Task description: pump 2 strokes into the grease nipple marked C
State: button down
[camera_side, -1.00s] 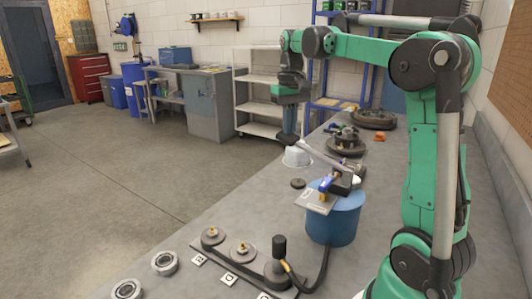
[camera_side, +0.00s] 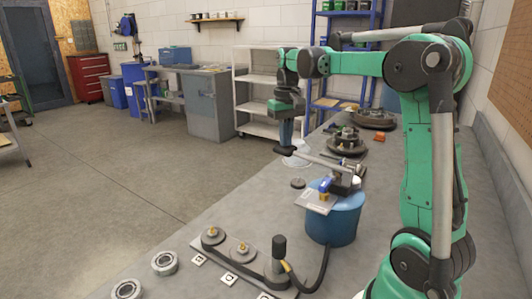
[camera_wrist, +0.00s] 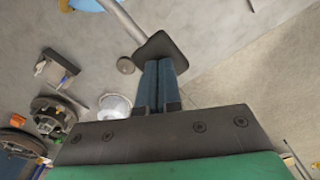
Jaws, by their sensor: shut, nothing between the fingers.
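A blue grease bucket (camera_side: 335,222) stands on the bench, with a pump head and a long metal lever (camera_side: 325,160) on top. My gripper (camera_side: 287,142) is shut and empty, its fingers pointing down at the dark pad on the lever's end. In the wrist view the shut blue fingers (camera_wrist: 160,85) meet that pad (camera_wrist: 163,46). A base plate holds brass nipples on round hubs, one at the left (camera_side: 212,232) and one in the middle (camera_side: 241,248). The black hose coupler (camera_side: 279,246) stands over the right hub, hiding any nipple there. Label letters are too small to read surely.
A black hose (camera_side: 322,268) runs from the bucket to the coupler. Two bearing rings (camera_side: 164,263) (camera_side: 126,289) lie at the front left. A white tub (camera_wrist: 115,107) stands near the lever's end. Hub assemblies (camera_side: 346,142) sit farther back along the bench.

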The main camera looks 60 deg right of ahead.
aim_at(285, 149)
jog(key=shift+f, duration=0.3)
jog(key=shift+f, duration=1.2)
jog(key=shift+f, duration=0.25)
jog(key=shift+r, duration=0.15)
